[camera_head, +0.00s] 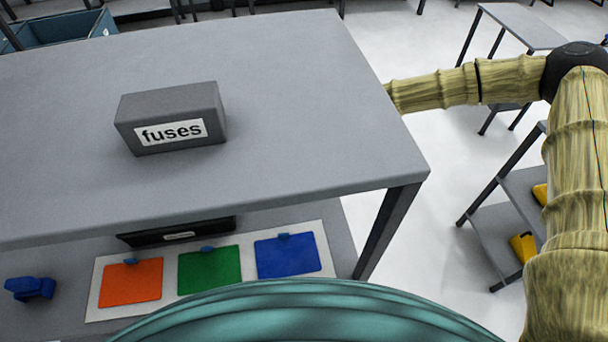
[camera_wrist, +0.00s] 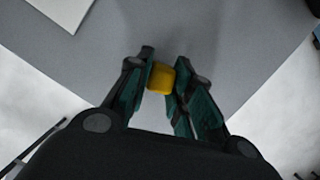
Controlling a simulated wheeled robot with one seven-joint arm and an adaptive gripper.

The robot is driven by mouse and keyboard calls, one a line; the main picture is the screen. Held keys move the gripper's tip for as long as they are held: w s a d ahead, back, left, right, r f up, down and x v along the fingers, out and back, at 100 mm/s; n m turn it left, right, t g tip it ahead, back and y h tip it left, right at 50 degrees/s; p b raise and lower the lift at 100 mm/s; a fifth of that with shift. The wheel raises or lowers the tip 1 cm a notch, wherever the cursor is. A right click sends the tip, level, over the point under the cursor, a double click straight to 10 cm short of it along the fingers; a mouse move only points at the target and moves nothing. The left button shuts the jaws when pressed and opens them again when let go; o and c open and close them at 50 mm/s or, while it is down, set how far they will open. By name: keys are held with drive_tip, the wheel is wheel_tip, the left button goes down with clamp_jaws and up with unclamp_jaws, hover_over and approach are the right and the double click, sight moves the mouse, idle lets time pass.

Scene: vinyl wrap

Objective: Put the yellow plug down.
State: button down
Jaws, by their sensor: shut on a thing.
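The yellow plug (camera_wrist: 160,78) shows in the wrist view between the fingertips of my gripper (camera_wrist: 164,82). My gripper is shut on it, with a dark green finger on each side. A grey surface lies beyond the plug in that view; I cannot tell how far the plug is above it. In the head view my arm reaches down behind the right edge of the grey upper shelf (camera_head: 300,110), so my gripper and the plug are hidden there.
A grey box labelled "fuses" (camera_head: 172,120) stands on the upper shelf. Below are a white board (camera_head: 325,240) with orange (camera_head: 132,284), green (camera_head: 210,271) and blue (camera_head: 288,257) panels, and a blue object (camera_head: 30,288). Yellow items (camera_head: 523,246) lie on a rack at right.

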drive_tip(key=shift+f, duration=0.1)
drive_tip(key=c, duration=1.3)
unclamp_jaws()
drive_tip(key=shift+o, duration=0.2)
drive_tip(key=b+v, duration=0.3)
drive_tip(key=v, duration=0.4)
drive_tip(key=shift+r, duration=0.35)
